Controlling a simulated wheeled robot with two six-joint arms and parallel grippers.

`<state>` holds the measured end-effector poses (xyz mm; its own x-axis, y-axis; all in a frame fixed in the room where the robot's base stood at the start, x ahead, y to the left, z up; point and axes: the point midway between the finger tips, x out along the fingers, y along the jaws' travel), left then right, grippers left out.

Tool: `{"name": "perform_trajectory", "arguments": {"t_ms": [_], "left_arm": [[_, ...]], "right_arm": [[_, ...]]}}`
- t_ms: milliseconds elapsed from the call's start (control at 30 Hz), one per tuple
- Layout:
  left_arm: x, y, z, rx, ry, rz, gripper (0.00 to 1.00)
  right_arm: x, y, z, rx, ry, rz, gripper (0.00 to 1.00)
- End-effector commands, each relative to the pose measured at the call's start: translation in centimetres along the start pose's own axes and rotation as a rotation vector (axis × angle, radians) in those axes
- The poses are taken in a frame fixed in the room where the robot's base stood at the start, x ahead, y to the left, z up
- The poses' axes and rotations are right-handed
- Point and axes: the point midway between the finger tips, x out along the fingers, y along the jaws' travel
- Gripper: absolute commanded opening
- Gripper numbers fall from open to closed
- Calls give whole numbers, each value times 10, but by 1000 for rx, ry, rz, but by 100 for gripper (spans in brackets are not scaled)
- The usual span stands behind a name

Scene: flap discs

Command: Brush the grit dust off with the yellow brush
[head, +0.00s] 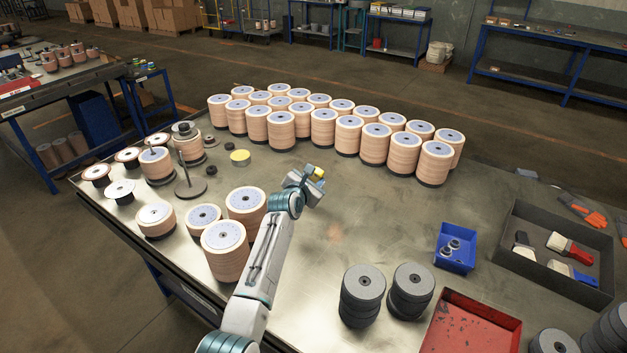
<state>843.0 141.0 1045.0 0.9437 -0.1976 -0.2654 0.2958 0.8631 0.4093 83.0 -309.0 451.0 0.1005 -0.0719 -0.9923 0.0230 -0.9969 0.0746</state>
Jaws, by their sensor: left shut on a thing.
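My left gripper (308,182) is over the middle of the metal table, shut on the yellow brush. Only a small yellow part of the brush (319,173) shows past the jaws; its bristles are hidden or too small to make out. A faint reddish-brown patch that looks like grit dust (335,232) lies on the bare table, to the right of and nearer than the gripper. The gripper appears to be above the table and apart from this patch. My right gripper is not in view.
Stacks of flap discs (375,143) stand in rows behind the gripper, with more stacks (225,251) at left. A dark tray (540,218) at right holds several brushes. A blue bin (456,247), grey disc stacks (362,296) and a red tray (470,325) stand in front right. The table's middle is clear.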

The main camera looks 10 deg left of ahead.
Motion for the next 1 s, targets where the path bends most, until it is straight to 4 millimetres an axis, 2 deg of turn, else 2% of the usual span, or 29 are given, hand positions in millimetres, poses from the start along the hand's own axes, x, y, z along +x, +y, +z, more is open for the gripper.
{"name": "perform_trajectory", "arguments": {"t_ms": [267,367,467,600,800,900,1000], "left_arm": [[-1,-1,0,-3,-1,-1,6],[-9,-7,0,-22,-9,-15,6],[-28,-22,-1,-64,-28,-48,6],[-71,-48,4,-146,-76,-117,6],[-132,-76,17,-240,-154,-205,6],[-154,-83,24,-269,-184,-234,6],[-166,-88,27,-283,-202,-251,6]], "right_arm": [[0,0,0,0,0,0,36],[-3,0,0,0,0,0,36],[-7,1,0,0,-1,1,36],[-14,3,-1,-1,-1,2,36],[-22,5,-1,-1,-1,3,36],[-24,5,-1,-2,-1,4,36],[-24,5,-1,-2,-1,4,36]]}}
